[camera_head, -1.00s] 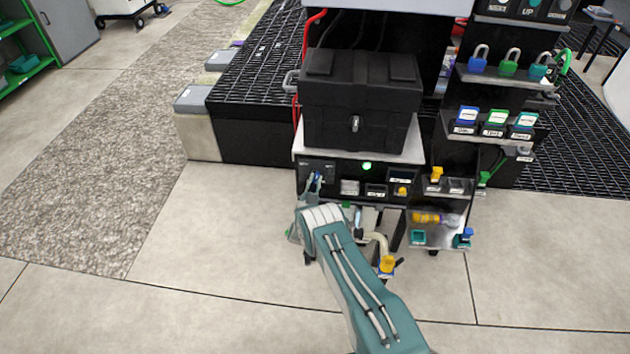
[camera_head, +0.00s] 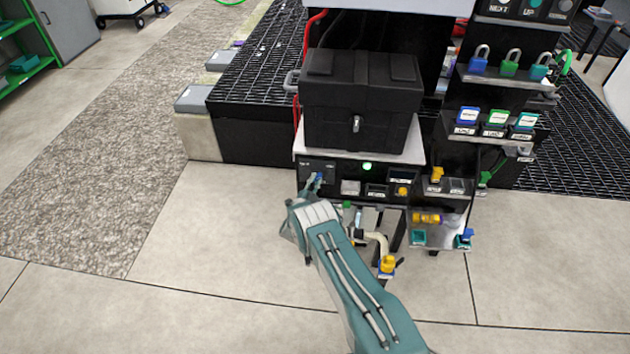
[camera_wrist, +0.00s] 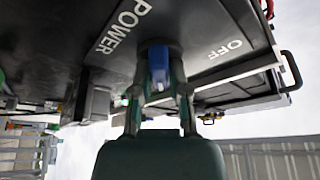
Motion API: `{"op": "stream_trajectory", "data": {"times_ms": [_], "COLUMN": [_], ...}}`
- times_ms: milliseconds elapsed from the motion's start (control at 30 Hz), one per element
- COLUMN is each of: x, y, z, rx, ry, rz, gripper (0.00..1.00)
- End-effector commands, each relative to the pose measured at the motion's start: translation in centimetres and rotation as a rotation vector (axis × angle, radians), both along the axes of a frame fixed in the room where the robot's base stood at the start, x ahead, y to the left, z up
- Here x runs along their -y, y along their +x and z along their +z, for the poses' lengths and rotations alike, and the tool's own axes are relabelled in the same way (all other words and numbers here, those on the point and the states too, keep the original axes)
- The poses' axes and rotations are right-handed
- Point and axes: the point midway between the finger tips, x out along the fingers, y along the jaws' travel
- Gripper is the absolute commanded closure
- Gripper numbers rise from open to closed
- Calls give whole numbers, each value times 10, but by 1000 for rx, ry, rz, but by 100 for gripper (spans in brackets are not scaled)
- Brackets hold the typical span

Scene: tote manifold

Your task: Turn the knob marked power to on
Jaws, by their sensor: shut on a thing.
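The power knob is blue and sits on the black panel (camera_head: 338,172) under the black case. In the wrist view the blue knob (camera_wrist: 158,66) is between my fingertips, with the word POWER to its left and OFF to its right. An ON mark does not show there. My gripper (camera_wrist: 160,92) is shut on the knob, one finger on each side. In the head view my gripper (camera_head: 315,182) reaches the left part of the panel and partly hides the knob.
A green light (camera_head: 367,167) glows on the panel. A black case (camera_head: 360,100) stands on top. Padlocks (camera_head: 510,64) and labelled bins (camera_head: 496,130) are on shelves to the right. A yellow-ended pipe (camera_head: 387,264) hangs below. The floor at left is clear.

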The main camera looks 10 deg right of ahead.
Motion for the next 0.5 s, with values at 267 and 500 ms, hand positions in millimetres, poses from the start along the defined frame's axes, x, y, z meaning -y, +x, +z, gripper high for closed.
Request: {"op": "stream_trajectory", "data": {"times_ms": [267, 500], "x": [0, 0], "y": [3, 2], "z": [2, 1], "rx": [1, 1], "ry": [5, 3], "rz": [6, 4], "gripper": [56, 44]}}
